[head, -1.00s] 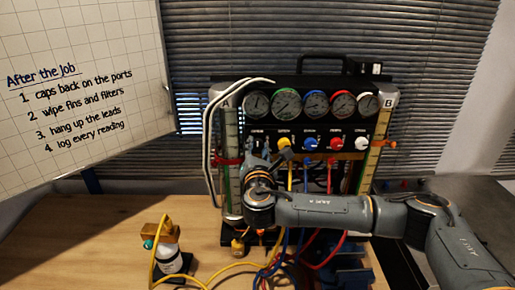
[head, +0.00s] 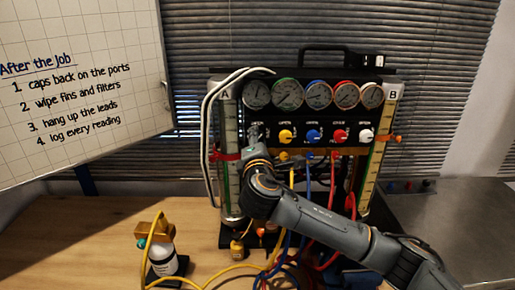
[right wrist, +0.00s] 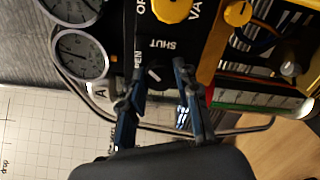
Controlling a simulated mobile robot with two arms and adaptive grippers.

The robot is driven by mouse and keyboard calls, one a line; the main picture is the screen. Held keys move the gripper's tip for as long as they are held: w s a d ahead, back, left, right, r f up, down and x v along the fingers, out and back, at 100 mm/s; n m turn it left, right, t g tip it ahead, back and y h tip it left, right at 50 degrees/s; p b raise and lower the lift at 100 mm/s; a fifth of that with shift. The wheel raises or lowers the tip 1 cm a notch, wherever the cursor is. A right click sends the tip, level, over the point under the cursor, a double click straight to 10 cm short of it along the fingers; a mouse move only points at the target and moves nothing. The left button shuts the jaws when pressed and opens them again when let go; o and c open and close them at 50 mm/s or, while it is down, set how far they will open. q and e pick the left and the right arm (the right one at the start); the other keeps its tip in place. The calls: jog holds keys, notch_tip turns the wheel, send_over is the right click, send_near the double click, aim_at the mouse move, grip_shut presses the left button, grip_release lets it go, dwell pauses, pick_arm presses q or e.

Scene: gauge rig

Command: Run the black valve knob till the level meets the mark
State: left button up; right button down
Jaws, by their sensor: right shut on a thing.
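My right gripper (head: 256,137) is at the left end of the black valve panel, beside tube A. In the right wrist view its two fingers (right wrist: 157,85) are shut on the black valve knob (right wrist: 155,73), whose white pointer line shows between them. In the right wrist view tube A shows a green strip (right wrist: 260,101); I cannot tell the exact liquid level. My left gripper is not in view.
Yellow (head: 285,135), blue (head: 313,136), red (head: 338,136) and white (head: 366,135) knobs sit right of the gripper, below several gauges. Tube B (head: 381,140) stands at the right. Hoses and a small bottle (head: 163,260) lie in front.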

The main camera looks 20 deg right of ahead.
jog(key=shift+f+m+b, duration=0.1)
jog(key=shift+m+b, duration=2.15)
jog(key=shift+m, duration=2.85)
jog(key=c, duration=1)
grip_release()
jog(key=v, duration=1.2)
